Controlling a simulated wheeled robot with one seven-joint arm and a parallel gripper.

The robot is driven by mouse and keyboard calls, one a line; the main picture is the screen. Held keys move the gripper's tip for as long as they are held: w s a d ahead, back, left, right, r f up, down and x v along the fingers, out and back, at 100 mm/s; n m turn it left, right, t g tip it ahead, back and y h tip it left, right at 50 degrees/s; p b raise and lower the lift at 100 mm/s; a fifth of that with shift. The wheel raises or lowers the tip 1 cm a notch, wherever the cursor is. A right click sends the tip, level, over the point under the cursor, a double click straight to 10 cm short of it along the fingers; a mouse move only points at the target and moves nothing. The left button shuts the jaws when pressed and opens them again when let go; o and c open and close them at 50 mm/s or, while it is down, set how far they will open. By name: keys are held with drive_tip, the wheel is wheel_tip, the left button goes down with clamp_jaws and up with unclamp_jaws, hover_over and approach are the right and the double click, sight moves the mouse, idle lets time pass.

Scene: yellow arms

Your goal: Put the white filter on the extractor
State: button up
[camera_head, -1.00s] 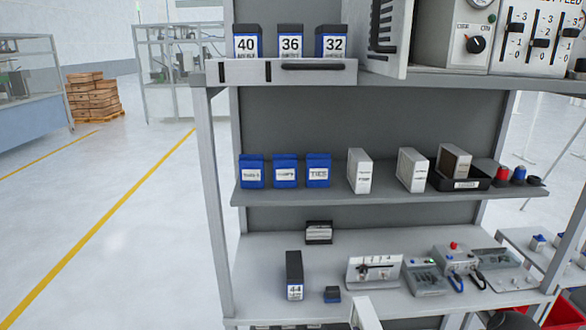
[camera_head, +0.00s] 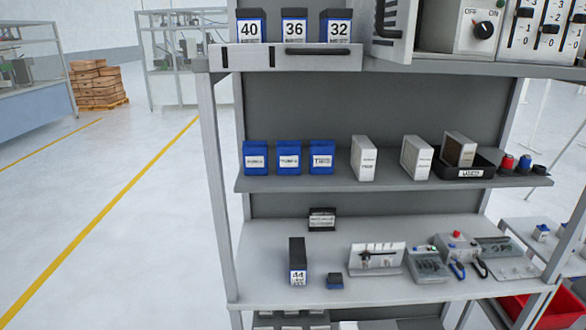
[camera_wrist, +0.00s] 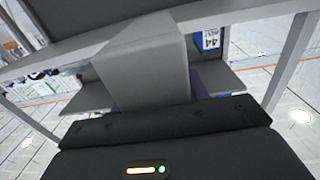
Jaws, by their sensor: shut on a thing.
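Two pale box-shaped filters stand upright on the middle shelf, a left one (camera_head: 363,158) and a right one (camera_head: 416,157). A third box with a brown face (camera_head: 459,149) stands in a black tray (camera_head: 481,172) beside them. No part here is clearly marked as the extractor; a panel with an open slotted door (camera_head: 391,28) is at the top. My gripper (camera_wrist: 165,108) shows only in the wrist view. It is shut on a plain grey boxy thing (camera_wrist: 143,62); I cannot tell whether this is a filter. The fingertips are hidden.
Blue boxes (camera_head: 288,157) stand left on the middle shelf. A drawer front (camera_head: 290,57) sits below the numbered boxes. Small devices (camera_head: 428,264) crowd the lower shelf's right side. A shelf post (camera_head: 219,185) bounds the left; the floor (camera_head: 80,190) beyond is open.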

drive_tip(key=shift+a, duration=0.4)
drive_tip(key=shift+w, duration=0.15)
idle(0.4)
drive_tip(key=shift+a, duration=0.25)
drive_tip(key=shift+d+r+y, duration=0.2)
drive_tip(key=shift+r+y, duration=0.05)
drive_tip(key=shift+y, duration=0.15)
drive_tip(key=w+a+r+n+g+y+b, duration=0.1)
drive_tip(key=a+r+n+g+y, duration=0.3)
drive_tip(key=a+r+n+y, duration=0.25)
drive_tip(key=w+a+r+n+g+y+b, duration=0.15)
drive_tip(key=a+r+n+g+y, duration=0.3)
drive_tip(key=r+y, duration=0.45)
drive_tip(key=s+a+r+n+g+y+b, duration=0.1)
drive_tip(key=s+r+n+g, duration=0.3)
drive_tip(key=g, duration=0.5)
drive_tip(key=shift+s+a+n+y, duration=0.55)
drive_tip(key=shift+a+n, duration=0.15)
drive_tip(key=shift+n, duration=0.7)
